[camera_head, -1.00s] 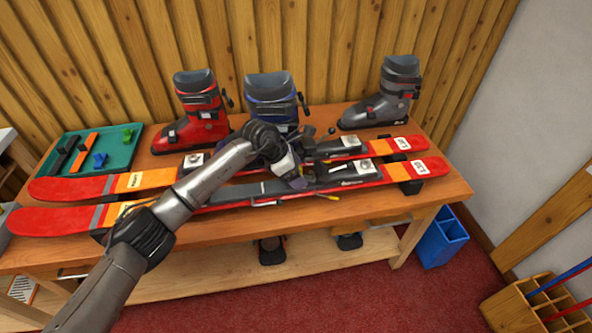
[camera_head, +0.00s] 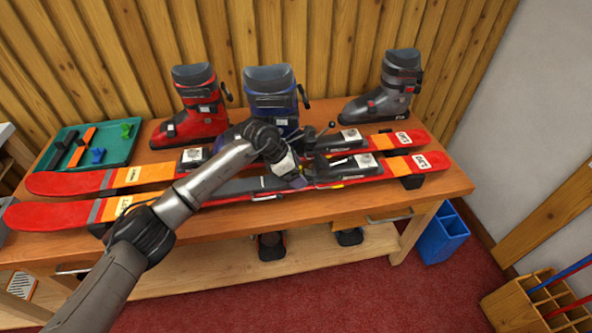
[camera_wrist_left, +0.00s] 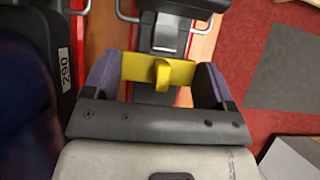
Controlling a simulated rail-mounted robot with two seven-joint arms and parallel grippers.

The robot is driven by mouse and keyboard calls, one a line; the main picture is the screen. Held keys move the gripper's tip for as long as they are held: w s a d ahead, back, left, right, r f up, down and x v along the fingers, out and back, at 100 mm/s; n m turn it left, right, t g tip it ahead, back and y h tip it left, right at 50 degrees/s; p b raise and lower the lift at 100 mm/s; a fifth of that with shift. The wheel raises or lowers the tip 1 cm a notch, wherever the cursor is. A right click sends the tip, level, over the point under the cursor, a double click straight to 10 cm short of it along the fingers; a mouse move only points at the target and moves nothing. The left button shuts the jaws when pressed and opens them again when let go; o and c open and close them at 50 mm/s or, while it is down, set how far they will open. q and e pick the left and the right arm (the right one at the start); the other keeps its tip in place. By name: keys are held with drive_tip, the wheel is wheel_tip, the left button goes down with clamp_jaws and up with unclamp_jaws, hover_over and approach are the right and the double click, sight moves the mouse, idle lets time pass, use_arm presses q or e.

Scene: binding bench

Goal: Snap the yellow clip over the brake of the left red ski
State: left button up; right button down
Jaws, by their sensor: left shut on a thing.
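Two red skis lie side by side along the bench, the far one (camera_head: 75,181) and the near one (camera_head: 60,214); I cannot read which is marked left. My left gripper (camera_head: 300,183) is over the binding of the near ski, partly hiding it. In the left wrist view, my left gripper (camera_wrist_left: 158,75) is shut on the yellow clip (camera_wrist_left: 183,72), which sits crosswise between the purple fingers. The clip is above the dark binding part of a ski; metal brake wire (camera_wrist_left: 203,22) shows just ahead. I cannot tell whether the clip touches the brake. My right gripper is out of view.
A green tray (camera_head: 117,155) with black, orange, blue and green pieces is at the bench's left. Red (camera_head: 195,117), blue (camera_head: 270,84) and grey (camera_head: 386,98) boots stand behind the skis. A blue bin (camera_head: 443,237) stands at the bench's right end.

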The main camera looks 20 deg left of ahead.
use_arm(q)
drive_tip(key=shift+f, duration=0.1)
drive_tip(key=o, duration=0.9)
drive_tip(key=shift+r, duration=0.2)
drive_tip(key=shift+r+p, duration=0.95)
drive_tip(key=shift+r, duration=0.2)
drive_tip(key=shift+r+p, duration=1.45)
drive_tip(key=shift+r, duration=0.7)
drive_tip(key=shift+r+p, duration=1.05)
drive_tip(key=shift+r, duration=0.5)
